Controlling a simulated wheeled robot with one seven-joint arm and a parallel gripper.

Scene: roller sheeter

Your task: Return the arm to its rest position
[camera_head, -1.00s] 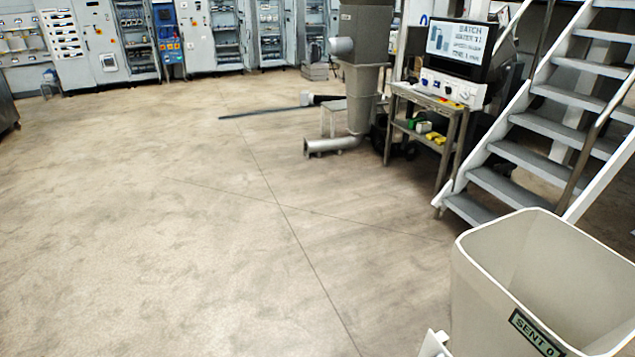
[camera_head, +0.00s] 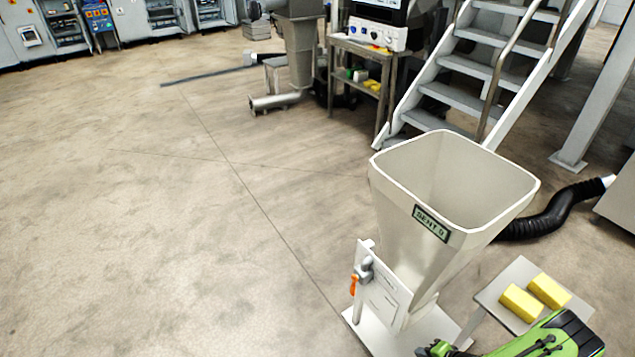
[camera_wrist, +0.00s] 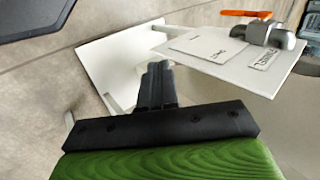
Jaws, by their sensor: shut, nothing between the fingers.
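My gripper (camera_wrist: 157,82) shows in the wrist view with its dark fingers together and nothing between them. Beyond them are a white base plate (camera_wrist: 112,62) and a white panel (camera_wrist: 235,55) with paper labels. An orange-handled valve (camera_wrist: 262,30) sits at the panel's upper edge. In the head view, my green and black arm is at the lower right corner, and the fingertips cannot be made out there. The arm is beside the cream hopper (camera_head: 400,205), which carries a label reading "SENT" and a partly unclear character.
A small grey table (camera_head: 497,292) with two yellow blocks (camera_head: 521,302) stands right of the hopper, close to my arm. A black hose (camera_head: 550,217) runs behind it. Stairs (camera_head: 470,70) and a control cart (camera_head: 362,55) stand farther back. The floor at left is clear.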

